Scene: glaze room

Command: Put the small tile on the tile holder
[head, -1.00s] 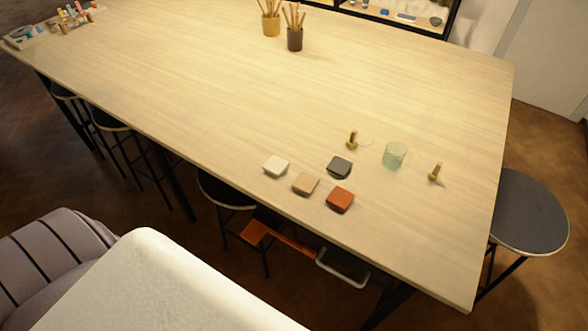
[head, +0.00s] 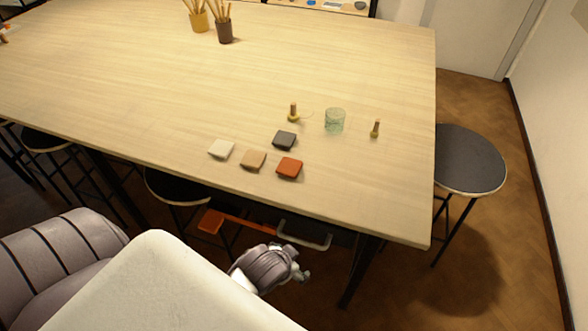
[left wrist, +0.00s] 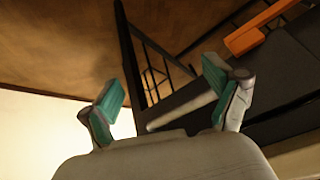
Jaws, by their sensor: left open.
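Four-sided tiles lie in a group near the table's front edge in the head view: a white tile (head: 221,149), a tan tile (head: 253,160), a dark grey tile (head: 284,140) and an orange-red tile (head: 289,167). They look alike in size, so I cannot tell which is the small tile. I cannot pick out the tile holder for certain. My left gripper (left wrist: 163,80) is open and empty in the left wrist view, its teal fingers spread. In the head view, what looks like this gripper (head: 301,275) shows partly, below the table edge and away from the tiles. My right gripper is not seen.
A clear glass (head: 335,120) stands behind the tiles, between two small wooden pegs (head: 293,113) (head: 375,128). Brush pots (head: 224,32) stand at the back. The middle of the table (head: 150,90) is clear. A round stool (head: 468,160) stands at the right end.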

